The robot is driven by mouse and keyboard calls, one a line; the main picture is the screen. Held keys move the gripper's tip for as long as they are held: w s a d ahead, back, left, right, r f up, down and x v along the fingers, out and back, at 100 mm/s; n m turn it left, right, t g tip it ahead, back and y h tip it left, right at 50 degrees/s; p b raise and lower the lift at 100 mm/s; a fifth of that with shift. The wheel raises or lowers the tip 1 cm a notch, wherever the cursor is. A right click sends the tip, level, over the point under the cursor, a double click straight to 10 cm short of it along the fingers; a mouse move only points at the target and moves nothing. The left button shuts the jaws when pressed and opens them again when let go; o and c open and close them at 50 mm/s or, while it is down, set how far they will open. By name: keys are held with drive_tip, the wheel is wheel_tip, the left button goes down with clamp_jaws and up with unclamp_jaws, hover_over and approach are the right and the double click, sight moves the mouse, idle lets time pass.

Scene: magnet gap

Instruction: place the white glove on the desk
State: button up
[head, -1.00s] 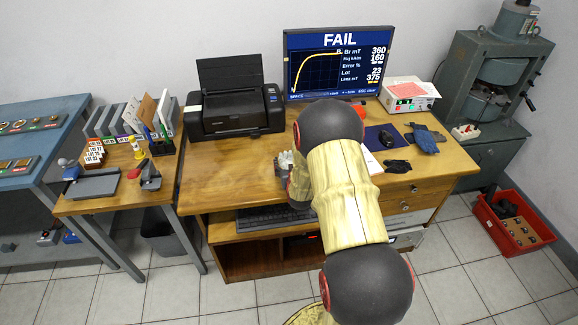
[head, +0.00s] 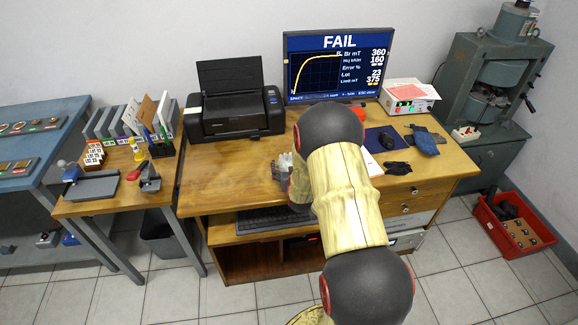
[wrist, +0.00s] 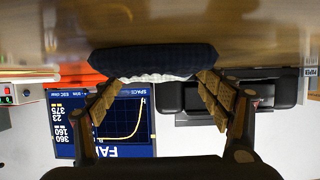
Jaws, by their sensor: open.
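In the wrist view, which is upside down, a dark navy, padded-looking piece with a white edge (wrist: 155,64) lies at the desk surface. It is between and just beyond the fingertips of my gripper (wrist: 158,80). The fingers are spread apart on either side; I cannot tell whether they touch it. In the head view, a whitish glove-like shape (head: 285,161) shows on the desk (head: 225,172), just left of my arm. It is probably the same white glove. My arm hides most of the gripper there.
A printer (head: 235,113) and a monitor (head: 338,65) stand behind. A keyboard (head: 270,218) sits on the lower tray. The desk's left front is clear.

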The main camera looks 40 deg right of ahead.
drive_tip(key=shift+s+a+r+p, duration=0.15)
drive_tip(key=shift+r+p, duration=0.15)
drive_tip(key=shift+p, duration=0.1)
drive_tip(key=p+v, duration=0.3)
drive_tip(key=v, duration=0.8)
drive_tip(key=shift+r, duration=0.2)
drive_tip(key=a+r+n+g+y, duration=0.25)
drive_tip(key=a+r+y, duration=0.25)
drive_tip(key=a+r, duration=1.25)
drive_tip(key=s+a+r+n+g, duration=0.1)
drive_tip(key=s+a+r, duration=0.2)
drive_tip(key=s, duration=0.4)
drive_tip(key=s+a+r+n+g+y, duration=0.1)
drive_tip(key=s+a+r, duration=0.2)
drive_tip(key=s+a, duration=0.2)
drive_tip(key=s+a+r+n+g+y, duration=0.1)
drive_tip(key=s+a+r+n, duration=0.1)
drive_tip(key=s+a, duration=0.3)
drive_tip(key=s+r, duration=0.1)
drive_tip(key=s, duration=0.3)
drive_tip(key=shift+s, duration=0.3)
